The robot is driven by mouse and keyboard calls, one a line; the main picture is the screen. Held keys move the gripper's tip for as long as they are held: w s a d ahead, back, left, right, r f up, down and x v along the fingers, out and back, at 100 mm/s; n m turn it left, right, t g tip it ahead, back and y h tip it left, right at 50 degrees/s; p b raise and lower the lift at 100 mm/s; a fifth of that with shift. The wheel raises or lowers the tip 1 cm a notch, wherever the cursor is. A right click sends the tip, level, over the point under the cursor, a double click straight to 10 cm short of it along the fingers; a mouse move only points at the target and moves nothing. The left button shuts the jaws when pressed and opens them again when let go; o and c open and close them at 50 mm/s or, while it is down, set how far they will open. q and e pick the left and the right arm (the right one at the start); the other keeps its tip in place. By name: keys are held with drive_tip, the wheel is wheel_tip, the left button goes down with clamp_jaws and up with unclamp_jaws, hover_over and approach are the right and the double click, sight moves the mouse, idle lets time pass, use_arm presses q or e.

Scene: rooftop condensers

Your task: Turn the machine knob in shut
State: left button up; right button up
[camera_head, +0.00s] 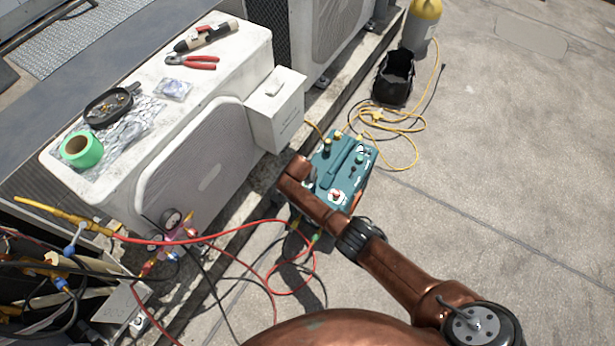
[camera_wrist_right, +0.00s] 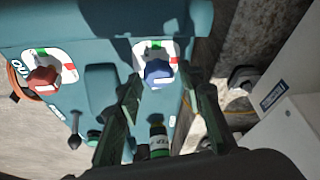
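The teal machine (camera_head: 343,160) stands on the roof beside the white condenser unit. In the right wrist view its teal body (camera_wrist_right: 95,28) fills the upper left. A blue knob (camera_wrist_right: 158,72) sits on a white, green and red plate. A red knob (camera_wrist_right: 42,78) on a similar plate is at the left, beside partly visible lettering; a red knob also shows in the head view (camera_head: 337,196). My right gripper (camera_wrist_right: 163,84) is open, its fingers on either side of the blue knob; I cannot tell if they touch it. My arm hides the blue knob in the head view. My left gripper is out of view.
The condenser unit (camera_head: 205,180) carries tape, a dish and pliers. A white box (camera_head: 275,108) hangs on its side, close to the machine. Red and black hoses (camera_head: 270,265) lie left of the machine. A black bag (camera_head: 394,78) stands behind. Roof at right is clear.

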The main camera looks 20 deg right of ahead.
drive_tip(key=shift+o, duration=0.5)
drive_tip(key=shift+s+a+r, duration=0.25)
drive_tip(key=shift+r, duration=0.3)
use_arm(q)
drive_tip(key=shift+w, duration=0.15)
use_arm(e)
drive_tip(key=v, duration=1)
drive_tip(key=shift+r, duration=0.35)
drive_tip(key=shift+d, duration=0.1)
